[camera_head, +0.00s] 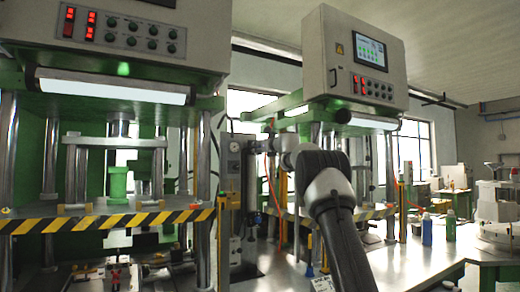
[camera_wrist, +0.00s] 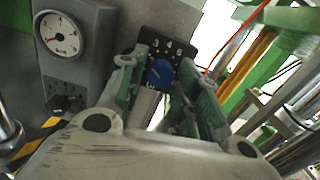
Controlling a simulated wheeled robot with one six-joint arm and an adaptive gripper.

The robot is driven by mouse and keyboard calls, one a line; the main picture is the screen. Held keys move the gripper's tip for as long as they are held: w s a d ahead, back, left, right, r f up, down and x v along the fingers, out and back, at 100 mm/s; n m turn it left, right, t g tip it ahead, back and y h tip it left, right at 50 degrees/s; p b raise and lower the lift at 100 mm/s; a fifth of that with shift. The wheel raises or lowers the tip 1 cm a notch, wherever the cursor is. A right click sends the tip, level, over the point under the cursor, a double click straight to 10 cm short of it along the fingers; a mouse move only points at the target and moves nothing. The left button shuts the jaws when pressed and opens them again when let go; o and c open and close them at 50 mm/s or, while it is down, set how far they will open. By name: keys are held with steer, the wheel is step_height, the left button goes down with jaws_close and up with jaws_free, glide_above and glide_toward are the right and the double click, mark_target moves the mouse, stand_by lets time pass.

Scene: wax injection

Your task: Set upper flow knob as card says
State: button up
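A blue knob (camera_wrist: 160,74) sits on a dark dial plate (camera_wrist: 166,46) with white numerals in the wrist view; 3, 4 and what looks like 6 can be read above it. The knob's pointer mark is too small to read surely. My gripper (camera_wrist: 157,68) faces the knob with its two fingers apart, one on each side of it. I cannot tell whether either finger touches it. In the head view my arm reaches toward the grey valve column (camera_head: 234,165) and hides the knob. No card can be read in either view.
The left press has a striped ledge (camera_head: 110,221). A bench (camera_head: 410,262) with bottles stands right.

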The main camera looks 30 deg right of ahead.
jaws_close()
steer(key=shift+m, duration=8.8)
